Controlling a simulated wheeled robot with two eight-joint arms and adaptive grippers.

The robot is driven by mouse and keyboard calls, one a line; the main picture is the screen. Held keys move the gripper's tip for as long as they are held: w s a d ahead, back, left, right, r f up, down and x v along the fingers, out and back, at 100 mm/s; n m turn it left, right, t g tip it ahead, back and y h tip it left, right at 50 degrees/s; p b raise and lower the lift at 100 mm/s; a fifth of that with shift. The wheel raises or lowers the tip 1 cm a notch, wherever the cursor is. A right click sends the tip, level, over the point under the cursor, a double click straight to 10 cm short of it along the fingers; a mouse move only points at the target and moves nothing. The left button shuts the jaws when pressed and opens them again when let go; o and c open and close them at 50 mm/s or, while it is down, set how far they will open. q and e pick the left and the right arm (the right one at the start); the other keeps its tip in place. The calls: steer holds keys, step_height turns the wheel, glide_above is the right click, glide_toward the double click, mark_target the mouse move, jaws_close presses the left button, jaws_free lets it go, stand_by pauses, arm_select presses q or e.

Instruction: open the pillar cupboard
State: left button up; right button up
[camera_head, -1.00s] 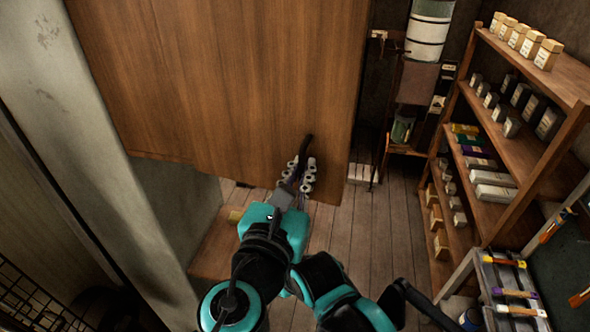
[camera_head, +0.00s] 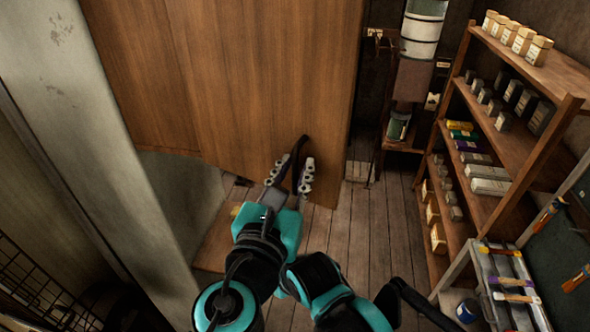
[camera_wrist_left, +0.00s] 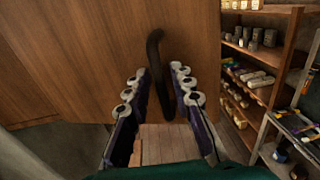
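The cupboard's brown wooden door (camera_head: 225,80) fills the upper middle of the head view and also shows in the left wrist view (camera_wrist_left: 75,60). A black curved handle (camera_head: 301,148) stands out near its lower right edge. My left gripper (camera_head: 291,177) is at the handle with its fingers apart. In the left wrist view the handle (camera_wrist_left: 155,55) lies between the two open fingers (camera_wrist_left: 160,88), with a visible gap on both sides. The inside of the cupboard is hidden. My right gripper is not in view.
A grey pillar (camera_head: 85,130) stands to the left of the door. A wooden shelf rack (camera_head: 530,150) with boxes stands at the right, with a tool-laden bench (camera_head: 455,275) in front. Plank floor (camera_head: 375,220) between door and rack is clear.

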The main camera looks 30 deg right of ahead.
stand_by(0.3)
arm_select(q)
steer(key=v, duration=1.2)
stand_by(0.3)
